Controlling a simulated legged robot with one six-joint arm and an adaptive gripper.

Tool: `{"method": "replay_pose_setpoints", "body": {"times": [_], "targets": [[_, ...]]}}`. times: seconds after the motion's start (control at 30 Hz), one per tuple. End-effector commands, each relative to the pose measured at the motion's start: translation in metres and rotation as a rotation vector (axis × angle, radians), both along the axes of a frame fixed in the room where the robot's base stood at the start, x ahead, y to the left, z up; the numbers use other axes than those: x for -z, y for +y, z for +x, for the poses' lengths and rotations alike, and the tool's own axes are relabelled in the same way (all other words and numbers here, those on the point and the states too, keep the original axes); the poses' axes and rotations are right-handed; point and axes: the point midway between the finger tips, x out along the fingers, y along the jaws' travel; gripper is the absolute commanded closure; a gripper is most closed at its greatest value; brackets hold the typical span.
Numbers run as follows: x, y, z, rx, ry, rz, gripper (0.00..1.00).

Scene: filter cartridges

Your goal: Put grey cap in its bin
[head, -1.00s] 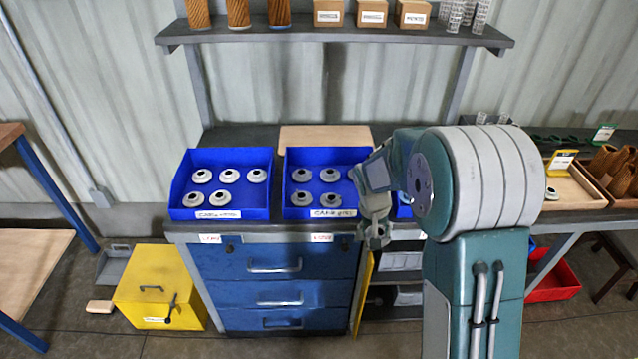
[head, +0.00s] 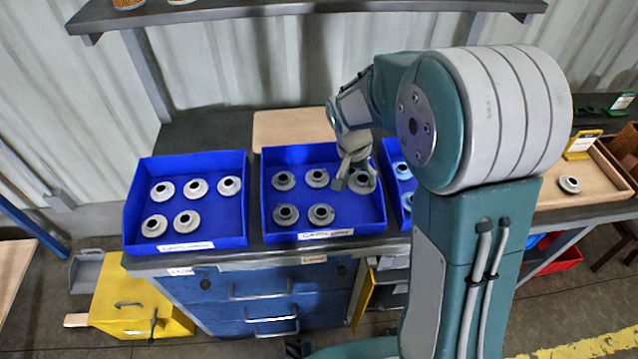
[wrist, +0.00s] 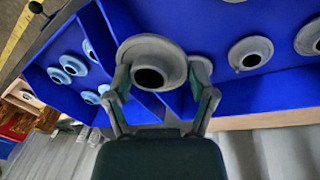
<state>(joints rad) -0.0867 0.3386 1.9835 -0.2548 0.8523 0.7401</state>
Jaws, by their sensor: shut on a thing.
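My gripper (head: 355,178) is shut on a grey cap (wrist: 150,62), a flanged disc with a dark hole. In the wrist view the cap sits between both fingertips, beside the blue wall that separates two bins. In the head view my gripper is over the right part of the middle blue bin (head: 345,228), which holds several grey caps (head: 286,214). The held cap's height above the bin floor is hard to tell. The left blue bin (head: 222,233) also holds several grey caps (head: 186,221). The bin labels are too small to read surely.
A third blue bin (head: 388,152), partly hidden by my arm, holds light blue caps (wrist: 73,65). A wooden tray (head: 540,193) with one cap (head: 569,184) lies on the right. A wooden board (head: 290,128) lies behind the bins. A shelf (head: 300,8) runs above.

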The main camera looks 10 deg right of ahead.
Motion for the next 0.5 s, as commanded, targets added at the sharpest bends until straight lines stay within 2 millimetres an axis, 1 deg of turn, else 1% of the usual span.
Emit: {"method": "replay_pose_setpoints", "body": {"times": [0.07, 0.2, 0.3, 0.5], "targets": [[0.009, 0.000, -0.001, 0.003, 0.004, -0.001, 0.58], [0.038, 0.003, -0.001, 0.001, 0.007, -0.004, 0.58], [0.054, 0.004, -0.001, 0.001, 0.006, -0.005, 0.58], [0.071, 0.004, -0.001, 0.002, 0.004, -0.004, 0.58]]}}
